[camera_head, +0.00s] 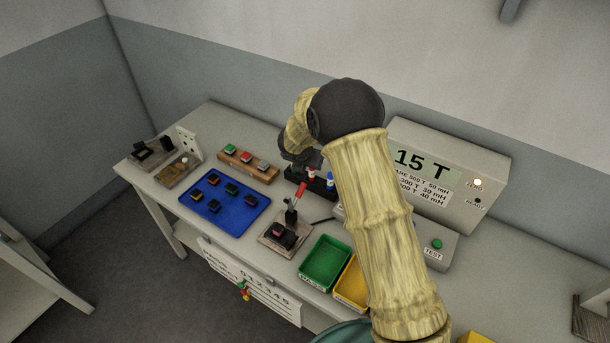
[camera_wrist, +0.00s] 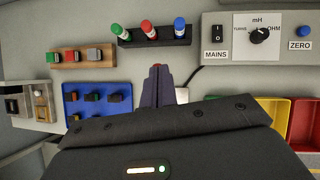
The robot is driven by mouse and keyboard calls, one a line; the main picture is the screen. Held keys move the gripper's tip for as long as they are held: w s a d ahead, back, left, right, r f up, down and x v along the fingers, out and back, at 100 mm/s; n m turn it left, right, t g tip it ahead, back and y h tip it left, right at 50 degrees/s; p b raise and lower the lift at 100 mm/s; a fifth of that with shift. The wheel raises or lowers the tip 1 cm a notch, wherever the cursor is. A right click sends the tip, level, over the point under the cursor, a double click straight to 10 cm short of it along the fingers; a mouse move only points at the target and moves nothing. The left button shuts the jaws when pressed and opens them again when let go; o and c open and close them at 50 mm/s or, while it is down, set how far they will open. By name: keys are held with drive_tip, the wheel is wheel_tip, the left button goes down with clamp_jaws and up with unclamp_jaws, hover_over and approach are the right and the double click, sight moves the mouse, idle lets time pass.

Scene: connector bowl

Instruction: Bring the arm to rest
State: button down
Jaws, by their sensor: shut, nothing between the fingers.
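My arm (camera_head: 372,210) rises in front of the bench in the head view and bends at a dark joint, with its end reaching over the back of the bench. My gripper (camera_wrist: 158,72) is shut and empty in the wrist view, its two dark fingers together. In that view the fingertips overlap the area just in front of the black marker rack (camera_wrist: 155,42), which holds green, red and blue markers. I cannot tell whether they touch anything. In the head view the gripper is mostly hidden by the arm.
A blue tray (camera_head: 238,219) holds several small components. A wooden block (camera_head: 232,163) carries more. A red-lever fixture (camera_head: 272,241) holds a dark piece. Green (camera_head: 318,277) and yellow (camera_head: 345,291) bins stand at the front edge. A meter box (camera_head: 455,150) stands at the back right.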

drive_tip(key=shift+w+r, duration=0.1)
drive_tip(key=shift+r, duration=0.65)
drive_tip(key=shift+d, duration=0.1)
drive_tip(key=s+d+r+m+g+b, duration=0.3)
drive_tip(key=s+d+r+m, duration=0.1)
drive_tip(key=s+d+m, duration=1.15)
drive_tip(key=s+d+m+y+b, duration=0.1)
drive_tip(key=s+d+m+b, duration=0.1)
drive_tip(key=s+m, duration=1.3)
drive_tip(key=shift+d+m+g+y+b, duration=0.3)
drive_tip(key=shift+d+m+g, duration=0.1)
drive_tip(key=shift+d+m, duration=0.35)
